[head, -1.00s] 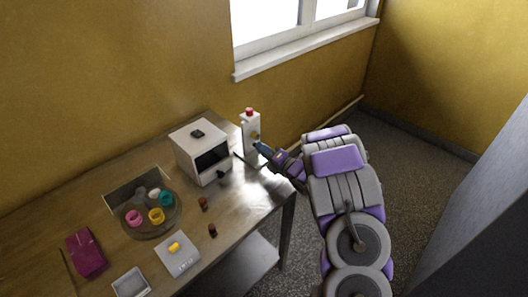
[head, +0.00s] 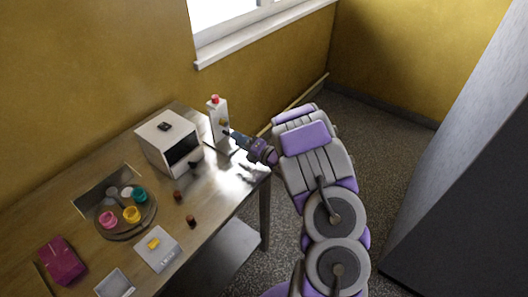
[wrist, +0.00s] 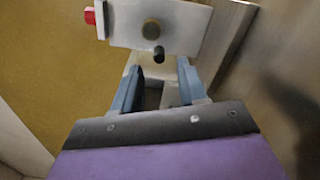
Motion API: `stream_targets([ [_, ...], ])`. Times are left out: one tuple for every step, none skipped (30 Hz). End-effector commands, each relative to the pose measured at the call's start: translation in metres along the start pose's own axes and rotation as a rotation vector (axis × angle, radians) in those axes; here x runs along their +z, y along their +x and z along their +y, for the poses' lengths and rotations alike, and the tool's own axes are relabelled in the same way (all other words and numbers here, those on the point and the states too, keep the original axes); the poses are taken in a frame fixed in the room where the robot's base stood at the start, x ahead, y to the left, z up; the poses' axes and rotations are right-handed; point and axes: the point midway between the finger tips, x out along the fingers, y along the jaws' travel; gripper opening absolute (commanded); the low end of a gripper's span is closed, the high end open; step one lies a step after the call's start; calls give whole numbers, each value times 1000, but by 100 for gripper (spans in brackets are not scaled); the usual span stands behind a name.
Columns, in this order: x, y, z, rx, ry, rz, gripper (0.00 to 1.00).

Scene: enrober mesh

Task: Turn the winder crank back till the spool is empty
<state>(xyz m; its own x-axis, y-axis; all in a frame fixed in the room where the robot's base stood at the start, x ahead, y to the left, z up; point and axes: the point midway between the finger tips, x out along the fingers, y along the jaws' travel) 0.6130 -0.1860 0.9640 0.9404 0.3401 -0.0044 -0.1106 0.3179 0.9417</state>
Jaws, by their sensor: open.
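The winder (head: 218,118) is a slim white upright box with a red top, standing at the far right end of the table. In the wrist view its white face (wrist: 185,30) carries a round brass hub (wrist: 151,28) and a small dark knob (wrist: 159,54) just below, which looks like the crank's handle. My gripper (head: 230,135) is in front of the winder. In the wrist view the two blue fingers of my gripper (wrist: 158,68) are apart, and the dark knob lies at the gap between their tips. Contact cannot be told. The spool cannot be made out.
A white box machine with a dark opening (head: 168,142) stands left of the winder. A round tray (head: 106,222) holds several coloured jars. A window is above.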

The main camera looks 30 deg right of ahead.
Motion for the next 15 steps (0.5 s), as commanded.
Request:
stream_targets([
  [2,-13,0,-6,0,-2,42],
  [2,-19,1,-4,0,-2,42],
  [2,-29,0,-5,0,-2,42],
  [1,-35,0,-7,1,-2,42],
  [2,-42,-1,-8,1,-2,42],
  [1,-51,0,-6,1,-2,42],
  [1,-57,0,-5,1,-2,42],
  [2,-63,0,-6,0,-2,42],
  [1,-71,0,-6,-1,-1,42],
  [2,-77,0,-5,-2,-2,42],
  [2,-83,0,-3,-2,-2,42],
  [2,-91,0,-4,-2,-2,42],
  [1,-97,0,-5,-1,-2,42],
  [1,-102,0,-5,-1,-2,42],
  [2,-109,0,-5,-1,-3,42],
])
